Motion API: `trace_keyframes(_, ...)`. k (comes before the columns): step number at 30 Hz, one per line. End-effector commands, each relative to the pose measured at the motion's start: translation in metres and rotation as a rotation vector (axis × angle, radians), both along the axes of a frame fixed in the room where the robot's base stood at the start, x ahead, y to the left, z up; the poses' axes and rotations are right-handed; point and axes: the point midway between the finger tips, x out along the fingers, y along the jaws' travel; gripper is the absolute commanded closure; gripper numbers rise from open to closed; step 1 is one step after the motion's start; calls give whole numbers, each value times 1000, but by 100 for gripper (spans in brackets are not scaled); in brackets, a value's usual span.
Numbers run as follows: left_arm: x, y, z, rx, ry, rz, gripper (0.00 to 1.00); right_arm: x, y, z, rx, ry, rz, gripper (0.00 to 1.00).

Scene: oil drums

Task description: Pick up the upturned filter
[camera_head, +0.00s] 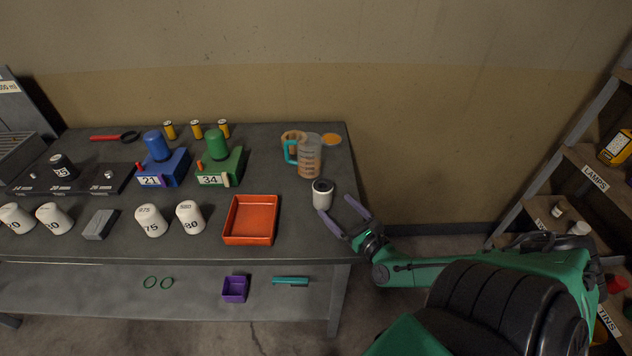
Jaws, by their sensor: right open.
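A white filter (322,194) stands near the right end of the grey bench, its dark end with a round opening facing up. My right gripper (336,206) reaches in from the right at the bench's right edge. Its two purple-grey fingers are spread apart and empty, with the tips just to the lower right of the filter. I cannot tell whether a fingertip touches it. Other white filters, one marked 75 (150,221) and one marked 80 (190,217), stand farther left with plain white tops. My left gripper is not in view.
An orange-red tray (250,219) lies left of the filter. A measuring jug (309,160) with a teal handle stands behind it. Green (218,165) and blue (163,168) housings stand farther left. A purple bin (234,289) is on the lower shelf. Shelving (595,178) stands at right.

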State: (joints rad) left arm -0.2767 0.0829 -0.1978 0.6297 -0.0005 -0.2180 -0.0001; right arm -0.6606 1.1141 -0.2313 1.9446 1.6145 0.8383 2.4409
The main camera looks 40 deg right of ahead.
Motion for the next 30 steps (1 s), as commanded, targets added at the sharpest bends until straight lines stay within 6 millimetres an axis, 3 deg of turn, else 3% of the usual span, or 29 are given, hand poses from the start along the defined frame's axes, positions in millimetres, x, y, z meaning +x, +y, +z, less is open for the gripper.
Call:
trace_keyframes(3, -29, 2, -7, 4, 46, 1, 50, 28, -2, 0, 1, -6, -2, 0)
trace_keyframes(7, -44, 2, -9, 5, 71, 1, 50, 54, -4, 1, 1, -5, -2, 0)
trace_keyframes(11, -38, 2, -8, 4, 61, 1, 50, 66, -5, 0, 0, -2, -1, 0)
trace_keyframes(17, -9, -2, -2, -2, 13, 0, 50, 94, -7, 1, 0, -4, -2, 0)
trace_keyframes(22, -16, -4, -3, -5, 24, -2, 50, 116, -9, -1, 0, -2, -2, 0)
trace_keyframes(29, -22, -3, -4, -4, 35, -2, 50, 118, -9, -2, -1, 1, 0, 0)
trace_keyframes(30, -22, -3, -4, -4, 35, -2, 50, 118, -9, -2, -1, 1, 0, 15)
